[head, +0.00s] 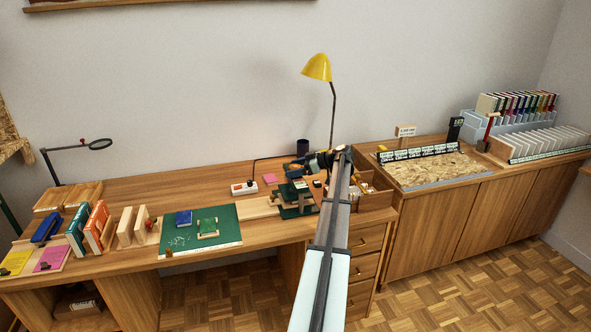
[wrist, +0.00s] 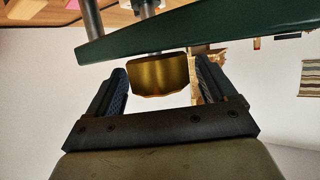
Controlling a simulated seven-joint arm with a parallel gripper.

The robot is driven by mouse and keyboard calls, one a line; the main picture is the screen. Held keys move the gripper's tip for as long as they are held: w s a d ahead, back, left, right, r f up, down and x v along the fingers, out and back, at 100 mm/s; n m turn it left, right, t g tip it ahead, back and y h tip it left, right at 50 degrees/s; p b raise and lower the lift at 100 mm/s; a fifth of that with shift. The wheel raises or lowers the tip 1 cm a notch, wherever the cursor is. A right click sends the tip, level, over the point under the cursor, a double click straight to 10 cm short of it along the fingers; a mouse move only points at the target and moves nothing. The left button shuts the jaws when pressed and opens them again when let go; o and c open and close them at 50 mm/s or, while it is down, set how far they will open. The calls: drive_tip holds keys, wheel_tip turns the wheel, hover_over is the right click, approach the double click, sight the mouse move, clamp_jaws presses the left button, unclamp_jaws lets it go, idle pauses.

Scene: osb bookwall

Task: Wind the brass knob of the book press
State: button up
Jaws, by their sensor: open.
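The brass knob (wrist: 160,76) shows in the wrist view, just under a dark green plate (wrist: 215,28) of the book press. My gripper (wrist: 161,68) is open, with one dark finger on each side of the knob in the picture. A narrow gap shows on both sides, so I see no contact. How deep the knob sits between the fingers I cannot tell. In the head view the green book press (head: 292,198) stands on the desk, and my gripper (head: 310,161) is over its upper part. The knob is hidden there by my arm and gripper.
A yellow lamp (head: 317,68) rises at the back. A wooden box (head: 375,198) stands close on the right.

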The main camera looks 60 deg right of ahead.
drive_tip(key=c, duration=1)
drive_tip(key=shift+o, duration=0.2)
drive_tip(key=shift+a+m+h, duration=0.15)
drive_tip(key=shift+m+h, duration=0.25)
drive_tip(key=shift+h, duration=0.1)
